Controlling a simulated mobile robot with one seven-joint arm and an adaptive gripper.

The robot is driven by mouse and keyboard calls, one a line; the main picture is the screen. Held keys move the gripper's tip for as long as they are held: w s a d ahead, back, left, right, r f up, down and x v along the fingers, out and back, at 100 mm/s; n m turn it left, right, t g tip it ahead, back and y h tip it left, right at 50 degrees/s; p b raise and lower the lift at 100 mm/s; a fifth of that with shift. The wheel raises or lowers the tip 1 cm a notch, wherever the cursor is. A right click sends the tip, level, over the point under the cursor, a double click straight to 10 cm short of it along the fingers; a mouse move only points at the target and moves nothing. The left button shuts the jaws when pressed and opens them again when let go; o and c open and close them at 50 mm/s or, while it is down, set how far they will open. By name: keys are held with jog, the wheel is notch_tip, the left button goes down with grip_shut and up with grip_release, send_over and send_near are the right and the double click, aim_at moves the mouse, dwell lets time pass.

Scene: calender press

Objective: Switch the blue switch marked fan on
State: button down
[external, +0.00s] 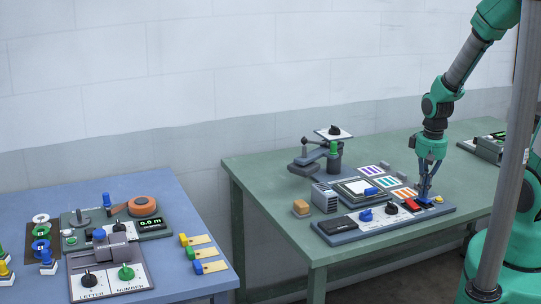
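A low control panel (345,238) lies along the front of the green table. From left to right it carries a dark display, a blue knob (366,215), a black knob (391,208), a red part (412,205) and a blue part (426,201), with a small yellow part at the right end. No label marked fan is legible, so I cannot tell which blue part is the switch. My gripper (425,192) points down over the panel's right part, at or just above the right blue part. Whether it touches is unclear, and its finger opening is too small to tell.
Behind the panel stand a grey box with a blue part on top (371,191), coloured cards (398,188) and a clamp-like device (320,154). A separate blue table (205,218) holds other devices.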

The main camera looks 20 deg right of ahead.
jog(key=shift+s+f, duration=0.15)
jog(key=shift+s, duration=0.2)
jog(key=shift+s+p, duration=0.3)
jog(key=shift+s, duration=0.4)
jog(key=shift+w+r, duration=0.1)
jog(key=shift+r, duration=0.3)
jog(key=shift+r+p, duration=1.05)
jog(key=shift+r, duration=0.05)
notch_tip(320, 180, up, 11)
jog(key=s+p, duration=0.1)
jog(key=p, duration=0.2)
jog(key=shift+r, duration=0.2)
jog(key=shift+r, duration=0.1)
